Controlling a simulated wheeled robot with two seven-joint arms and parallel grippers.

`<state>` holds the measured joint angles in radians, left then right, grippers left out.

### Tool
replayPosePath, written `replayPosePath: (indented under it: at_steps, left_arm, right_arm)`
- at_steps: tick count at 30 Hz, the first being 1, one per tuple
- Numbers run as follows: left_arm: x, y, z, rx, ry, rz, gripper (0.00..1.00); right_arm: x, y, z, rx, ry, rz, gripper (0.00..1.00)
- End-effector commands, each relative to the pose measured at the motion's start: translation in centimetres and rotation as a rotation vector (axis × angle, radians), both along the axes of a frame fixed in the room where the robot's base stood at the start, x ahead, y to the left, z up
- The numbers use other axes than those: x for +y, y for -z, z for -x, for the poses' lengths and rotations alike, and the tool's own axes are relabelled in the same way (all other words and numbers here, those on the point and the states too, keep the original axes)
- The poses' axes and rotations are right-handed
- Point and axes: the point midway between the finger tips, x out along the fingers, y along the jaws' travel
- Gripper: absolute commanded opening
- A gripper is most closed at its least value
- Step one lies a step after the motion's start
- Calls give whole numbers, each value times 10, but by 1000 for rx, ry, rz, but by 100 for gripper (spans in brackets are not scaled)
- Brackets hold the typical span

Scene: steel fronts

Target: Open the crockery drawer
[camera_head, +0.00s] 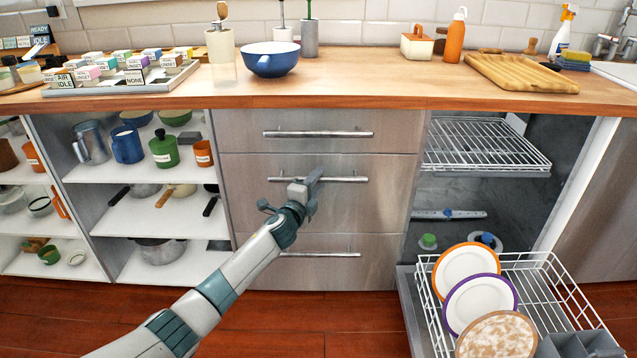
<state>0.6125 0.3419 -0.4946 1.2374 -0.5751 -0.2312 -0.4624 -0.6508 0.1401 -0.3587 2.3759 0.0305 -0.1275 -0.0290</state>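A stack of three grey steel-look drawers is in the middle of the head view, all flush with the cabinet front. No label shows which is the crockery drawer. The top drawer (240,135) has a bar handle (345,134), the middle drawer (375,205) has a bar handle (350,180), and the bottom drawer (375,272) has a bar handle (340,254). My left gripper (312,178) is at the middle drawer's handle, overlapping its centre. Whether its fingers are closed around the bar is hidden. My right gripper is out of view.
An open dishwasher is on the right, its lower rack (550,265) pulled out with several plates. Open shelves (130,215) with mugs and pans are on the left. The wooden counter (390,90) above holds a blue bowl (271,60). The floor before the drawers is clear.

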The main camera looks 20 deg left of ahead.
Motion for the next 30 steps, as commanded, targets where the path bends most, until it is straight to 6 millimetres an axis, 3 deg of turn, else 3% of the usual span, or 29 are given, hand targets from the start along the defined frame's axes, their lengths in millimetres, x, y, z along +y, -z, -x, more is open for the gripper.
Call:
replayPosePath:
  at_steps: [13,14,18,30]
  left_arm:
    - [-1,0,-7,1,0,0,34]
    - [-1,0,-7,1,0,0,32]
    - [-1,0,-7,1,0,0,0]
    - [-2,1,-4,2,0,0,0]
  right_arm:
    - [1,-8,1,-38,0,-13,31]
    - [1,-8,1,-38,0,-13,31]
    - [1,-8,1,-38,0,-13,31]
    - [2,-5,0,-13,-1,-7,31]
